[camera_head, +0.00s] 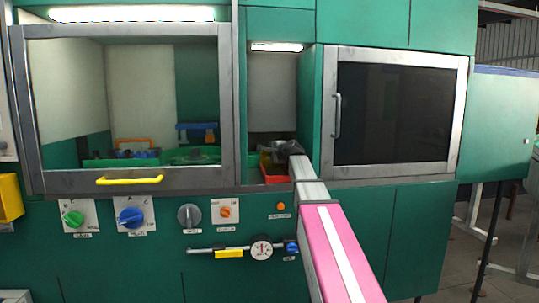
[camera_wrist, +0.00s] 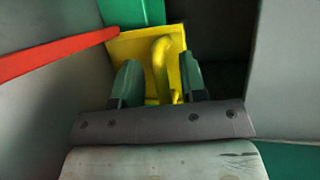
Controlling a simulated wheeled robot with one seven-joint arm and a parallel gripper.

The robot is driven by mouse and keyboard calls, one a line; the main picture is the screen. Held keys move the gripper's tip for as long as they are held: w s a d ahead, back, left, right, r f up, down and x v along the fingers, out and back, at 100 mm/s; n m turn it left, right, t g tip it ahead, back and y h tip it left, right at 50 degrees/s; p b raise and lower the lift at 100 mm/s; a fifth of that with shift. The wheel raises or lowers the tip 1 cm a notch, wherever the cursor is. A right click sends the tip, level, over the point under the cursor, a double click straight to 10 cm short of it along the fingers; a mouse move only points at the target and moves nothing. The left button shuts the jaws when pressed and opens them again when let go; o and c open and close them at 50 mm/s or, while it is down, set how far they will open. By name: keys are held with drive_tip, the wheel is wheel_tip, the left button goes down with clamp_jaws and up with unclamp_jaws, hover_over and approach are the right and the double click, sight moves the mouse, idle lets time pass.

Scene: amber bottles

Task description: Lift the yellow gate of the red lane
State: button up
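The yellow gate (camera_wrist: 120,45) is a flat upright plate with a curved yellow handle (camera_wrist: 162,60) on its face, in the upper middle of the wrist view. My gripper (camera_wrist: 160,64) is open, with one green finger on each side of the handle. Gaps show between the fingers and the handle at the tips; lower down, contact is hard to tell. The red lane (camera_head: 275,178) shows in the head view inside the narrow middle bay. My gripper (camera_head: 287,148) reaches into that bay above the lane and hides most of the gate there.
A red bar (camera_wrist: 55,57) runs along the left in the wrist view, with grey walls on both sides. Left of the bay is a glazed window with a yellow handle (camera_head: 130,180). Right is a dark-windowed door (camera_head: 393,113). Knobs and a gauge (camera_head: 261,250) line the panel below.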

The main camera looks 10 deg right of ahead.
drive_tip(key=shift+w+a+f, duration=0.1)
drive_tip(key=shift+w+a, duration=0.1)
drive_tip(key=shift+w, duration=0.3)
clamp_jaws()
drive_tip(key=shift+s, duration=0.1)
wheel_tip(320, 180, up, 17)
drive_tip(key=shift+r, duration=0.2)
